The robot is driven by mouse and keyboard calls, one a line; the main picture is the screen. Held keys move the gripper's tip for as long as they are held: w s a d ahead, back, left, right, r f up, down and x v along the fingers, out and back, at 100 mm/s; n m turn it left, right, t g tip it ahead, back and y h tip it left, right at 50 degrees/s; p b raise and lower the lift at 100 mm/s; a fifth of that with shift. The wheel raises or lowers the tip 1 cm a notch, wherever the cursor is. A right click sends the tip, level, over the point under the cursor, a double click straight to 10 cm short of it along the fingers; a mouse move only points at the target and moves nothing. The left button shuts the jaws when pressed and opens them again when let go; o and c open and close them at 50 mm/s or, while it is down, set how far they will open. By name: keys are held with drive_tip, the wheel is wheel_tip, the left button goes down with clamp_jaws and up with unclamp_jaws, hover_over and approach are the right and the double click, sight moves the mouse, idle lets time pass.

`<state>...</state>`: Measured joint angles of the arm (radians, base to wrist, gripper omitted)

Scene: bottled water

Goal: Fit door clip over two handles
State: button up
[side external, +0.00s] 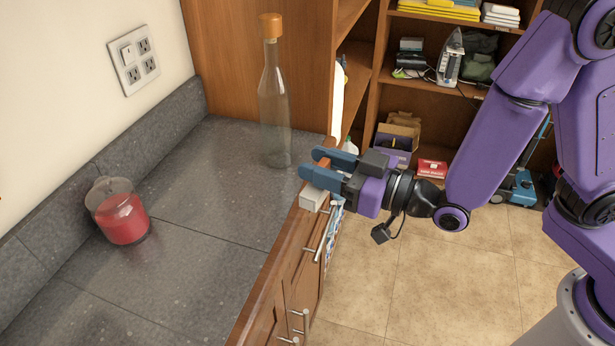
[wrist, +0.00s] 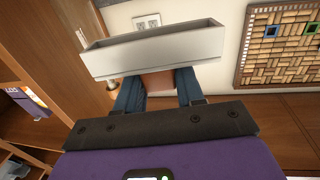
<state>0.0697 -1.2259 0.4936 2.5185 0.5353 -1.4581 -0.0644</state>
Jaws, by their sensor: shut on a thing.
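My gripper (side external: 318,168) is at the counter's front edge, its blue fingers pointing left. It is shut on the door clip, a pale, block-like piece (side external: 313,198) just below the fingers. In the wrist view the clip (wrist: 155,55) is a long grey-white channel across the fingertips, with a brown part between the blue fingers (wrist: 160,90). Silver bar handles (side external: 322,246) are on the cabinet fronts below and nearer the camera; others (side external: 305,318) sit lower. The clip appears apart from these handles, but contact with anything behind it is hidden.
A clear bottle with an orange cap (side external: 274,110) stands on the grey counter (side external: 205,200) left of my gripper. A red candle jar (side external: 121,212) is farther left. Wooden shelves (side external: 365,85) rise behind.

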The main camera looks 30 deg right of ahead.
drive_tip(key=w+d+r+m+t+h, duration=0.15)
drive_tip(key=w+d+m+h, duration=0.45)
drive_tip(key=d, duration=0.9)
drive_tip(key=w+d+m+t+h, duration=0.15)
drive_tip(key=w+d+h, duration=0.25)
drive_tip(key=w+d, duration=0.75)
drive_tip(key=w+d+f+m+h, duration=0.1)
drive_tip(key=w+f+h, duration=0.15)
drive_tip(key=f, duration=0.75)
drive_tip(key=w+f+m+h, duration=0.1)
drive_tip(key=w+f, duration=0.2)
drive_tip(key=f, duration=0.7)
drive_tip(key=s+a+f+n+y, duration=0.35)
drive_tip(key=s+a+f, duration=0.25)
drive_tip(key=f, duration=0.4)
drive_tip(key=s+a+f+n+y, duration=0.2)
drive_tip(key=s+a+f+y, duration=0.3)
drive_tip(key=f, duration=0.5)
drive_tip(key=s+a+r+n+g+y, duration=0.1)
drive_tip(key=s+a+n+g+y, duration=0.1)
drive_tip(key=s+a, duration=0.5)
drive_tip(key=s+a+r+n+g+y, duration=0.2)
drive_tip(key=s+a+y, duration=0.3)
drive_tip(key=a, duration=1)
drive_tip(key=s+n, duration=0.1)
drive_tip(key=s, duration=0.2)
drive_tip(key=shift+s+a+r+n+g, duration=0.15)
drive_tip(key=shift+a+r+n+g, duration=0.15)
drive_tip(key=shift+n+g, duration=0.1)
drive_tip(key=shift+d+f, duration=0.1)
